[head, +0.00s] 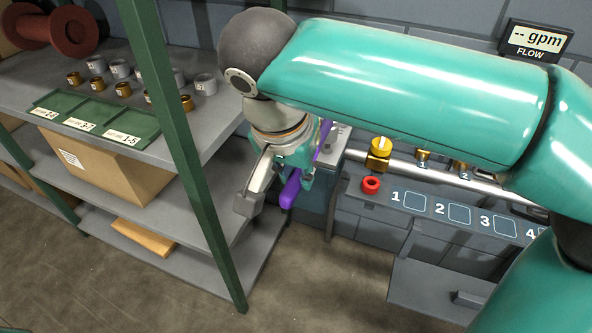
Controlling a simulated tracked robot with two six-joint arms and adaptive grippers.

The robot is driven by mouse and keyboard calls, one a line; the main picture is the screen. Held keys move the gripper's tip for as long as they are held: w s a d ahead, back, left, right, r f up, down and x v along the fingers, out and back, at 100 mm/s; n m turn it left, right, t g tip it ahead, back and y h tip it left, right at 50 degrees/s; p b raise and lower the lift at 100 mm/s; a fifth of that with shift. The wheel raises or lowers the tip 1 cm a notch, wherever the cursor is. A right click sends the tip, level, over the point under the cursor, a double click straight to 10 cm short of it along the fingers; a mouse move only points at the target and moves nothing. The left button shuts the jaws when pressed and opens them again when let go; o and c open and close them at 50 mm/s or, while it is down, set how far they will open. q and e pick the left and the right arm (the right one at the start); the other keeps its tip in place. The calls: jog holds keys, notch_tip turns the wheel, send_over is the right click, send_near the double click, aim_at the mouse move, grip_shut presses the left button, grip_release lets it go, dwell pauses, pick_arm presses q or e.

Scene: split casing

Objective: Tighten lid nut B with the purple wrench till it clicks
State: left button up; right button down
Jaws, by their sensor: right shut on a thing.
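My right gripper (277,190) hangs at the end of the teal arm, between the shelf rack and the pipe bench. It is shut on the purple wrench (290,189). One end of the wrench shows below the fingers, and another purple part rises behind the gripper. The middle of the wrench is hidden by the gripper. I cannot make out lid nut B or the casing; my right arm covers much of the middle and right. My left gripper is not in view.
A green-posted rack (182,150) stands left, with brass and grey fittings and a green tray (92,118). Floor in front of the rack is clear.

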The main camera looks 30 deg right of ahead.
jog(key=shift+f, duration=0.2)
jog(key=shift+f+b, duration=1.4)
jog(key=shift+f, duration=0.05)
jog(key=shift+a, duration=0.1)
jog(key=shift+w+a+r+p, duration=0.1)
jog(key=shift+w+a+p, duration=0.05)
jog(key=shift+w+p, duration=0.2)
jog(key=w+a+m+p, duration=0.1)
jog(key=w+m+p, duration=0.1)
jog(key=w, duration=0.1)
jog(key=w+a+m+g+p, duration=0.1)
jog(key=m, duration=0.1)
jog(key=shift+w+a+h+p, duration=0.3)
jog(key=shift+w+a+p, duration=0.05)
jog(key=shift+w+p, duration=0.05)
